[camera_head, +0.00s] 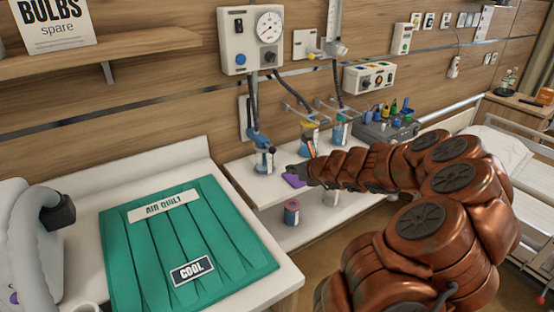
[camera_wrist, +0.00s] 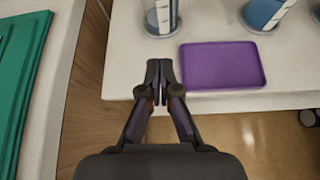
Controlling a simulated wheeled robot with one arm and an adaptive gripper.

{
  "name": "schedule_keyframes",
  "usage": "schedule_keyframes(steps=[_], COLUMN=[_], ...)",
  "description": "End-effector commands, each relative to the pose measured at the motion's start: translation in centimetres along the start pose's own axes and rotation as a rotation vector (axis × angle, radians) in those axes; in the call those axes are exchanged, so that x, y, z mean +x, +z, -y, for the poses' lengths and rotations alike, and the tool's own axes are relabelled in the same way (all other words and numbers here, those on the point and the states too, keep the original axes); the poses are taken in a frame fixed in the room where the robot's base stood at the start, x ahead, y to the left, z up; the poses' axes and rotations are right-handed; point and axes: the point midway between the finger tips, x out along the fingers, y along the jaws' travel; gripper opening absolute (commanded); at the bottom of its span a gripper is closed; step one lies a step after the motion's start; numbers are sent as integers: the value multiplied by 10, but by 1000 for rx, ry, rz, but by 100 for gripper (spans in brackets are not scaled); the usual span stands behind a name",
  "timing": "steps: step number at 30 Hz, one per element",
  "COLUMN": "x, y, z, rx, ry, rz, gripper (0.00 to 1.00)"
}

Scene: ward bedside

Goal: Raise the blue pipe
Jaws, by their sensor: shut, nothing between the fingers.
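The blue pipe (camera_head: 257,138) hangs at the end of a dark hose from the wall panel. Its lower end meets a clear cylinder with blue contents (camera_head: 265,160) on the white shelf; I cannot tell whether it sits inside. My gripper (camera_head: 295,171) is in front of and to the right of that cylinder, over the shelf. In the wrist view the fingers (camera_wrist: 160,78) are shut and empty, left of the purple tray (camera_wrist: 222,64). The foot of a clear cylinder (camera_wrist: 161,18) shows just beyond the fingertips. The blue pipe is not visible in the wrist view.
Cylinders with an orange-topped pipe (camera_head: 309,125) and a teal pipe (camera_head: 340,117) stand to the right. A gauge panel (camera_head: 252,42) is on the wall above. A green quilt (camera_head: 190,245) covers the left counter. A pink-topped jar (camera_head: 291,212) stands on the lower shelf.

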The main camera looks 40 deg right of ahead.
Motion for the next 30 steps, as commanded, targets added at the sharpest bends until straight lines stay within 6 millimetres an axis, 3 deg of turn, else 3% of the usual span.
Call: schedule_keyframes(steps=[8, 30], x=[14, 99], y=[0, 0], z=[-2, -2], rx=[-2, -4], ry=[4, 3], rz=[0, 0], gripper=[0, 0])
